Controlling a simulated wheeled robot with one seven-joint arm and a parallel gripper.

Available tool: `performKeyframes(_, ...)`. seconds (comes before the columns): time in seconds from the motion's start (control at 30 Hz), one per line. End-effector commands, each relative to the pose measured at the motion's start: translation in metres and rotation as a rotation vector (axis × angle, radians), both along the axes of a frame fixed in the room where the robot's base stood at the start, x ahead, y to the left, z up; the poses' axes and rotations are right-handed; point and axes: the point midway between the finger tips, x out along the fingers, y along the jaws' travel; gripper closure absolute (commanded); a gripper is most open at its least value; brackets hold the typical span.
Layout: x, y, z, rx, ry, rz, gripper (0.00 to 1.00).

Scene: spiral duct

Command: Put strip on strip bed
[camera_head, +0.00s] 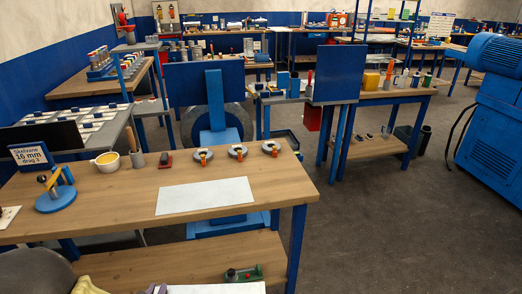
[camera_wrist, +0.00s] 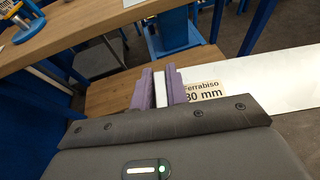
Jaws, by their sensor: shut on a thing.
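My gripper (camera_wrist: 160,82) has purple fingers closed on a white piece, which I take to be the strip. A long flat white strip (camera_wrist: 270,78) stretches right from beside the fingers in the wrist view. In the head view its edge shows at the bottom (camera_head: 215,289), with the purple fingertips (camera_head: 155,289) at its left end. Most of the strip is cut off there. It is in front of the bench's lower shelf. A flat white sheet (camera_head: 205,196) lies on the wooden bench top. I cannot tell whether it is the strip bed.
Open floor (camera_head: 400,230) lies right.

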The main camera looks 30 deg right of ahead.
Motion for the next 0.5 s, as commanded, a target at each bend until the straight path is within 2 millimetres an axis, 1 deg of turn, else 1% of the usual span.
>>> performKeyframes(0.03,0.004,-0.008,-0.003,-0.003,0.000,-0.018,1.00)
performKeyframes(0.27,0.022,-0.041,-0.015,-0.004,-0.002,-0.085,1.00)
performKeyframes(0.37,0.029,-0.061,-0.022,-0.006,-0.001,-0.123,1.00)
performKeyframes(0.47,0.037,-0.085,-0.030,-0.006,-0.001,-0.169,1.00)
performKeyframes(0.5,0.040,-0.097,-0.034,-0.006,-0.001,-0.193,1.00)
